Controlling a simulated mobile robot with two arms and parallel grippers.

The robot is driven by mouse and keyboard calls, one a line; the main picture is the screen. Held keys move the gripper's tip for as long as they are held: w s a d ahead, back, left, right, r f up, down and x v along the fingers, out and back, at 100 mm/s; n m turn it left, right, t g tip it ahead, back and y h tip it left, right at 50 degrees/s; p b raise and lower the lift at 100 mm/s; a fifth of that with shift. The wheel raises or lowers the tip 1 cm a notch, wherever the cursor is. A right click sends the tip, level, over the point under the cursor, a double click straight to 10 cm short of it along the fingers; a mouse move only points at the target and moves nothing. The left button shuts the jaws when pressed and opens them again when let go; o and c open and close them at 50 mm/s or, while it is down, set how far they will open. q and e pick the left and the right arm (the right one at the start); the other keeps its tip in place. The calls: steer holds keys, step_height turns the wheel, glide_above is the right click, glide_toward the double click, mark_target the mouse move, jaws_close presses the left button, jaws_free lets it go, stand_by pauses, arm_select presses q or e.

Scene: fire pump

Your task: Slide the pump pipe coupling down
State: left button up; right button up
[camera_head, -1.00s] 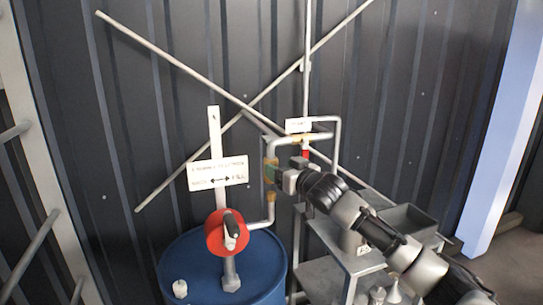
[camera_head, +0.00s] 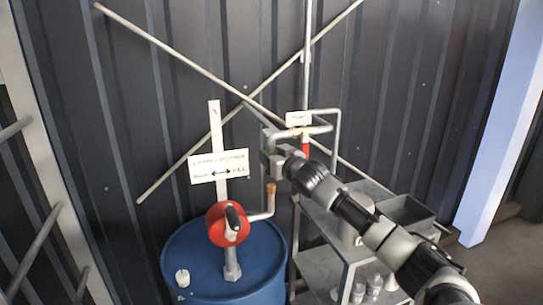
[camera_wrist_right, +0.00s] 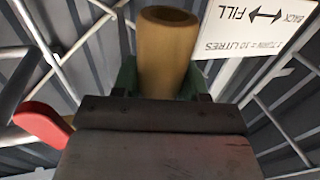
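My right gripper (camera_head: 270,158) reaches in from the right above the blue barrel, at the vertical pipe gap. The wrist view shows its green fingers (camera_wrist_right: 127,82) on both sides of a brass-coloured hollow pipe coupling (camera_wrist_right: 166,55), seemingly shut on it. The coupling's open end faces the top of that picture. My left gripper is not in view.
The red-faced pump (camera_head: 228,224) stands on the blue barrel (camera_head: 210,262) at left. A white sign (camera_head: 219,166) is beside the gripper. A red handle (camera_head: 305,150) is close to its right. A metal cart (camera_head: 325,268) stands under my arm.

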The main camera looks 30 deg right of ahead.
jaws_close()
step_height(320, 180, down, 6)
steer(key=shift+r+b, duration=0.15)
steer(key=shift+b, duration=1.05)
steer(key=o, duration=0.6)
jaws_free()
steer(key=shift+o, duration=1)
steer(key=shift+s, duration=0.15)
steer(key=shift+s, duration=0.3)
steer(key=s+b, duration=0.4)
steer(key=s, duration=0.6)
steer(key=shift+d, duration=0.15)
